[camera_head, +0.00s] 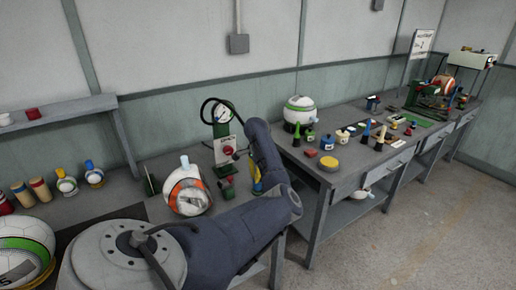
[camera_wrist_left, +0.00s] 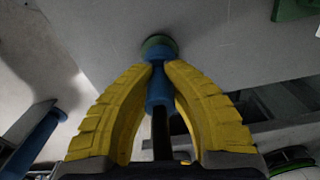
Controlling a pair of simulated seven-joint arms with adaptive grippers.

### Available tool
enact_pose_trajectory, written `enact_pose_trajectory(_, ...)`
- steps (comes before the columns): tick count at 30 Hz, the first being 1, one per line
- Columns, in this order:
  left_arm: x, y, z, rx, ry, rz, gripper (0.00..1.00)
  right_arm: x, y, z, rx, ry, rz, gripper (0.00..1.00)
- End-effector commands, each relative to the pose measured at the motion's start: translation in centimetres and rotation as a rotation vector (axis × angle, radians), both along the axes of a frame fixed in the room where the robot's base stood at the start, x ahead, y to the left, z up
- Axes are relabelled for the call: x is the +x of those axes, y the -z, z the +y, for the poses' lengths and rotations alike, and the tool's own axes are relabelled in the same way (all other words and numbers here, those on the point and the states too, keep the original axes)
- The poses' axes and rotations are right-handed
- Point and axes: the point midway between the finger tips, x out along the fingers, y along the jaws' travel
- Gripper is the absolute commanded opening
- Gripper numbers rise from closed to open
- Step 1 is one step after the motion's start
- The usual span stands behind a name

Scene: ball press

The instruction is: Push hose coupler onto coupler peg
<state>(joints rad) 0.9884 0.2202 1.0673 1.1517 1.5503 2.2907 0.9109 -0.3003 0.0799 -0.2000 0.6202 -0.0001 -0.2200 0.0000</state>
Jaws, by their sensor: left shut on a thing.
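In the left wrist view my left gripper (camera_wrist_left: 158,66) has its yellow fingers closed around the blue hose coupler (camera_wrist_left: 157,90). The black hose (camera_wrist_left: 161,133) runs from the coupler back between the fingers. Just beyond the fingertips a round green piece (camera_wrist_left: 158,41) meets blue parts in line with the coupler. I take it for the coupler peg, but cannot tell how far the coupler is on it. In the head view my left gripper (camera_head: 256,186) shows as a yellow sliver beside the gauge stand (camera_head: 224,150), mostly behind my arm. My right gripper is not in view.
An orange-and-white ball (camera_head: 185,192) sits left of the gauge stand. The black hose loops beside the gauge (camera_head: 221,112). Another bench (camera_head: 345,165) to the right holds a ball (camera_head: 299,108), bottles and a green press (camera_head: 430,98). The floor in front is clear.

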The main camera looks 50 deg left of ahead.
Motion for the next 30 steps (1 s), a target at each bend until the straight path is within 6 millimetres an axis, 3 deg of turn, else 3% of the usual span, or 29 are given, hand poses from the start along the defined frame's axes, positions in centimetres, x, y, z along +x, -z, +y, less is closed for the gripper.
enact_pose_trajectory(12,-0.01,0.84,-0.01,0.000,0.000,0.000,0.00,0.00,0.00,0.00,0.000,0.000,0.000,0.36)
enact_pose_trajectory(13,-0.01,0.81,0.00,0.000,0.000,0.000,0.15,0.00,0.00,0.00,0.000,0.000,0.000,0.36)
enact_pose_trajectory(18,0.00,0.80,0.00,0.000,0.000,0.000,0.34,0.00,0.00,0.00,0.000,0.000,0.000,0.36)
enact_pose_trajectory(30,0.06,0.02,-0.01,0.000,-0.002,-0.002,0.36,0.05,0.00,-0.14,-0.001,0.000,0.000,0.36)
